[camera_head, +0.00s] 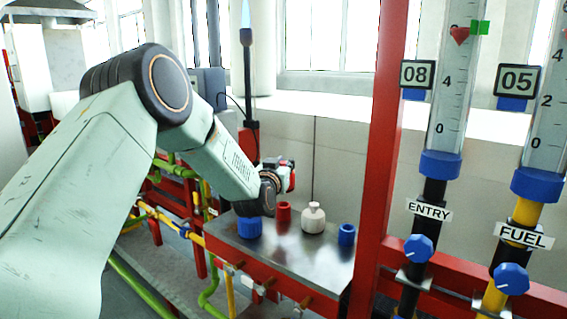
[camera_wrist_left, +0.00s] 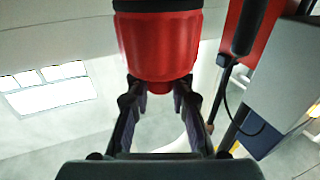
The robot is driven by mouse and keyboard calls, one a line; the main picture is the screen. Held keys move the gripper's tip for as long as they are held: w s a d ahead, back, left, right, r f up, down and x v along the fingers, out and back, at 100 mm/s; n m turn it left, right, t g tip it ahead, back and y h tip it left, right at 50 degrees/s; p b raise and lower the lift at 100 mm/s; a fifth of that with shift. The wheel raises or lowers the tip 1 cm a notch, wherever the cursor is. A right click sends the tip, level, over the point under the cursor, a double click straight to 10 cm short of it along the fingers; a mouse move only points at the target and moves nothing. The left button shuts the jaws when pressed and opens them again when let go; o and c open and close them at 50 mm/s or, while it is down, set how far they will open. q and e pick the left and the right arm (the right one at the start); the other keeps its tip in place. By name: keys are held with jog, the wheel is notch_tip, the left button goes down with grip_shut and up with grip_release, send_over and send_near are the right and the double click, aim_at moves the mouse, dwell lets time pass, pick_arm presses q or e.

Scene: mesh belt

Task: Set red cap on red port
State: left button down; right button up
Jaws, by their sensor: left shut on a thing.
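My left gripper (camera_head: 284,176) is above the metal bench top in the head view, at the end of the pale green arm. In the left wrist view its two dark fingers (camera_wrist_left: 160,92) are shut on the red cap (camera_wrist_left: 160,45), a ribbed red cylinder with a narrower stem between the fingers. Little of the cap shows in the head view. A short red cylinder, which looks like the red port (camera_head: 284,212), stands on the bench top below the gripper. The held cap is apart from it. My right gripper is not in view.
On the bench top (camera_head: 283,246) stand a ribbed blue cap (camera_head: 249,227), a white bottle-shaped piece (camera_head: 313,219) and a small blue cylinder (camera_head: 346,235). A red post (camera_head: 380,130) rises to the right. Gauges with blue valve knobs (camera_head: 418,248) stand farther right.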

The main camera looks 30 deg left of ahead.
aim_at(291, 187)
pick_arm(q)
jog(key=shift+f+b, duration=1.05)
jog(key=shift+f, duration=0.75)
dwell(0.4)
jog(key=shift+f+b, duration=1)
jog(key=shift+f, duration=0.6)
jog(key=shift+r, duration=0.3)
jog(key=shift+r+p, duration=1.05)
dwell(1.2)
jog(key=shift+f+b, duration=0.8)
jog(key=shift+f, duration=0.5)
